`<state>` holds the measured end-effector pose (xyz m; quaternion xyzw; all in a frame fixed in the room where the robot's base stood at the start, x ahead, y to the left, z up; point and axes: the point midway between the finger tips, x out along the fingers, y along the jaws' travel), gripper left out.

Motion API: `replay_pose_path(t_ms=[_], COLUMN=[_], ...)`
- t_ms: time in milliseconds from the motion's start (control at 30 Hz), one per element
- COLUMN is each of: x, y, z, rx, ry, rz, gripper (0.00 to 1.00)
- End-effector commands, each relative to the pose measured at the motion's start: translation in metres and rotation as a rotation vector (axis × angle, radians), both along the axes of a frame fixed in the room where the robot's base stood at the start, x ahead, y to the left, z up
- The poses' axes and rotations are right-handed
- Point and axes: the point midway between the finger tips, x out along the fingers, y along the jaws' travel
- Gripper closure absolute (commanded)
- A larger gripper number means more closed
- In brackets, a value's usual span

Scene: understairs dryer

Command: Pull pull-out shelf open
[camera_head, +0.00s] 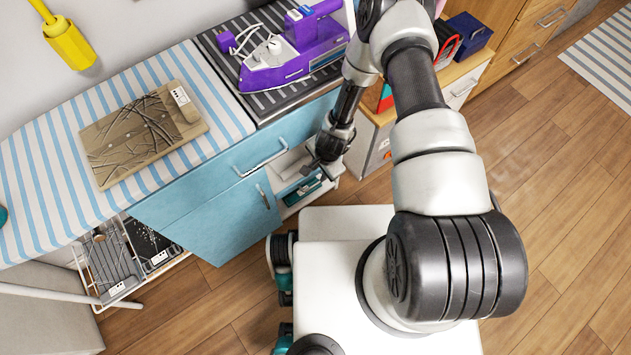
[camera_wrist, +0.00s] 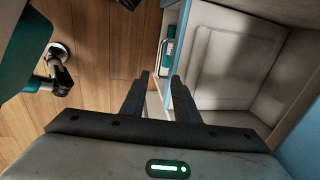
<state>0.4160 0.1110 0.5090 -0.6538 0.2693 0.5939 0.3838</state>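The pull-out shelf (camera_head: 284,210) is a white tray low in the blue cabinet, partly sticking out past the cabinet front, with a teal item on it. My gripper (camera_head: 318,168) is at the right part of the cabinet opening, close to the shelf. In the wrist view, my gripper (camera_wrist: 160,76) has its two dark fingers spread. The white edge of the shelf (camera_wrist: 155,98) shows between and beyond the fingers. I cannot tell whether either finger touches it. The arm hides part of the shelf's right side in the head view.
A blue cabinet door (camera_head: 232,222) stands open left of the shelf. A blue drawer front (camera_head: 255,150) is above it. Wire baskets (camera_head: 110,260) stand lower left. Wooden floor (camera_head: 225,300) is clear in front.

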Motion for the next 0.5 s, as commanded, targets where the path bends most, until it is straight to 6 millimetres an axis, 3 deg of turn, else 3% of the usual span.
replay_pose_path(t_ms=[100, 500], x=[0.003, 0.016], y=[0.003, 0.011], z=[-0.03, -0.11], rx=[0.0, -0.001], ry=[0.001, 0.001], rz=[0.001, 0.002], gripper=[0.72, 0.72])
